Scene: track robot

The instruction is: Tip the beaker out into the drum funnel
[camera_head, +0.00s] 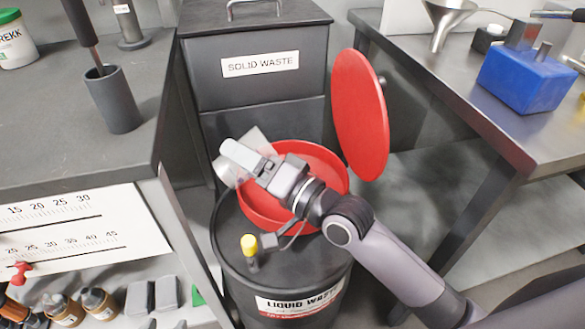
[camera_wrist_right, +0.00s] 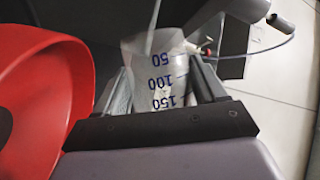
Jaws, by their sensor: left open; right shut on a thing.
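The clear beaker (camera_wrist_right: 163,72) with blue 50, 100 and 150 marks is between the fingers of my right gripper (camera_head: 243,158), which is shut on it. In the head view the beaker (camera_head: 228,172) looks tilted, at the left rim of the red drum funnel (camera_head: 330,181). The wrist view shows its numbers upside down, and the funnel (camera_wrist_right: 72,82) to its left. I cannot tell whether anything is in the beaker or pouring out. The funnel's round red lid (camera_head: 360,115) stands open. My left gripper is not in view.
The funnel sits on the black liquid waste drum (camera_head: 235,240), with a yellow-capped fitting (camera_head: 249,246) in front. A solid waste bin (camera_head: 260,85) stands behind. Benches flank it; the left holds a dark cup (camera_head: 113,100) with a rod, the right a blue block (camera_head: 527,80).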

